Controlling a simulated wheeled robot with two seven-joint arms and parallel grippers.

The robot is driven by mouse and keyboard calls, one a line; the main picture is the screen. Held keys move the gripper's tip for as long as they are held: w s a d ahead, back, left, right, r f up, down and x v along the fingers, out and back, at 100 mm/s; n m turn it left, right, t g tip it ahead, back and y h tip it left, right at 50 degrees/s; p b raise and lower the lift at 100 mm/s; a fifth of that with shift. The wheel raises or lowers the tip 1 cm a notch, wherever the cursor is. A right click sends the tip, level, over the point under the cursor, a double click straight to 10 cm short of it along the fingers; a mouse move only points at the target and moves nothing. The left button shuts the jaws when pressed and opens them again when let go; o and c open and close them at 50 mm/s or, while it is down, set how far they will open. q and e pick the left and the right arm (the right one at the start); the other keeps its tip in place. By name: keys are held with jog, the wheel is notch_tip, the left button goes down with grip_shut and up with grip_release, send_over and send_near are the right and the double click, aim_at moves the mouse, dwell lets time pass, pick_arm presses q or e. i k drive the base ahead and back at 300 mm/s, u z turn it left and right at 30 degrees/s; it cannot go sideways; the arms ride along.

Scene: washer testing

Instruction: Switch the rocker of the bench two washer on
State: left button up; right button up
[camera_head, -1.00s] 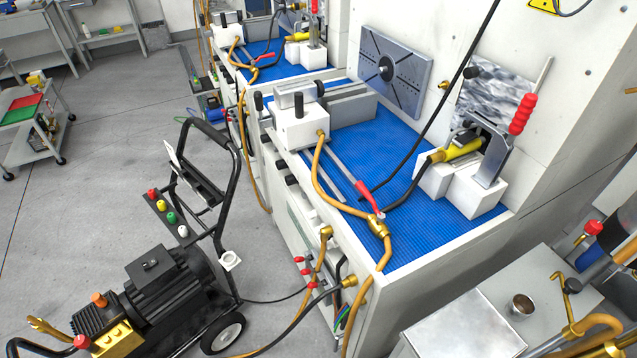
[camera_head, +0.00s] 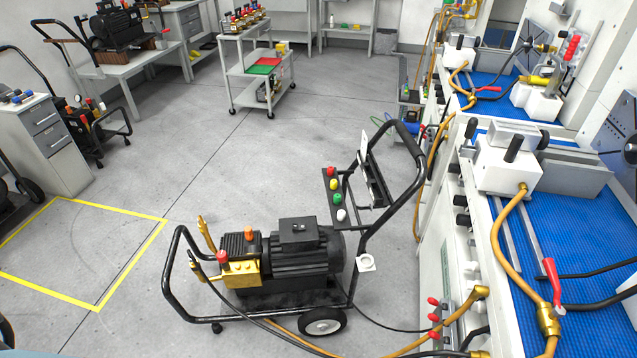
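A pressure washer with a black motor (camera_head: 300,252) and a brass pump (camera_head: 240,268) stands on the floor in the middle, on a black wheeled frame. A tilted panel (camera_head: 329,195) with red, yellow, green and white knobs is on its handle side. A small white square part (camera_head: 366,263) sits on the frame by the wheel. No bench number is readable. Neither gripper is in view.
Yellow floor tape (camera_head: 130,270) marks an empty area at left. A white drawer cabinet (camera_head: 50,145) and another wheeled washer (camera_head: 95,125) stand beyond it. A trolley (camera_head: 262,80) is at the back. Hoses lie by the front washer. The middle floor is clear.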

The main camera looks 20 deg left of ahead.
aim_at(301, 227)
jog(key=u, duration=1.8)
jog(key=i, duration=1.45)
jog(key=z, duration=0.55)
